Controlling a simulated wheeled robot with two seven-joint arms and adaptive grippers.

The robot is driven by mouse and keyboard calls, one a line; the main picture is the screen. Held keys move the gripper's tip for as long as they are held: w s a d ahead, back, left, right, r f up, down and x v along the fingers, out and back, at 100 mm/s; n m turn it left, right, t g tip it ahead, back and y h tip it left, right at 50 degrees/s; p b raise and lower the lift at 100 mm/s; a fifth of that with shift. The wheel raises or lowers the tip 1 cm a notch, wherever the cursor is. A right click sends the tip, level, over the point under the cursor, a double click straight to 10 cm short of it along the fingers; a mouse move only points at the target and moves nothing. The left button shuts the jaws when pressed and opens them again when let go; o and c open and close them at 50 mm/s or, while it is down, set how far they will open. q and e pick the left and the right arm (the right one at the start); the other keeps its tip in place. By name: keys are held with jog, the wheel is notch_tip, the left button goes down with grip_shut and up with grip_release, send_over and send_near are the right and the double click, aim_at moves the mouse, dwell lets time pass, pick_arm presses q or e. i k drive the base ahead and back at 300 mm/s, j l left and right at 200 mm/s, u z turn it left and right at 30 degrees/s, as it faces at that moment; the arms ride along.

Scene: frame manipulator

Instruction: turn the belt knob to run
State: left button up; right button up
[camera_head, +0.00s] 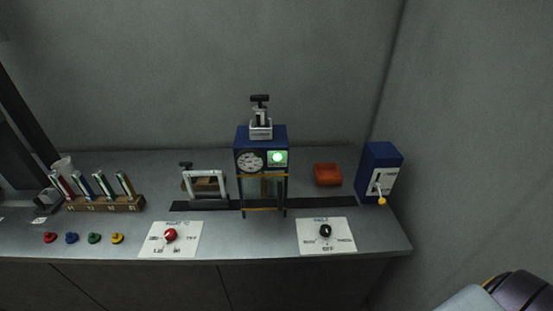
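The belt knob (325,231) is a black round knob on a white plate (345,246) at the front right of the bench. The plate has a heading at the top, the word OFF at the bottom and small words on the left and right that are too blurred to read surely. I cannot tell clearly which mark the knob points to. Neither of my grippers is in view; only part of my arm shows at the bottom right corner, well away from the knob. Nothing covers the knob.
A second plate (150,246) with a red knob (170,235) lies to the left. A dark belt strip (215,205) runs under a blue machine (243,138) with a lit green lamp (277,157). A blue lever box (381,157) and an orange block (327,174) stand behind right.

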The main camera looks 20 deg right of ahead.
aim_at(326, 230)
jog(key=z, duration=0.4)
jog(key=l+z, duration=0.15)
jog(key=z, duration=0.6)
jog(key=l, duration=0.05)
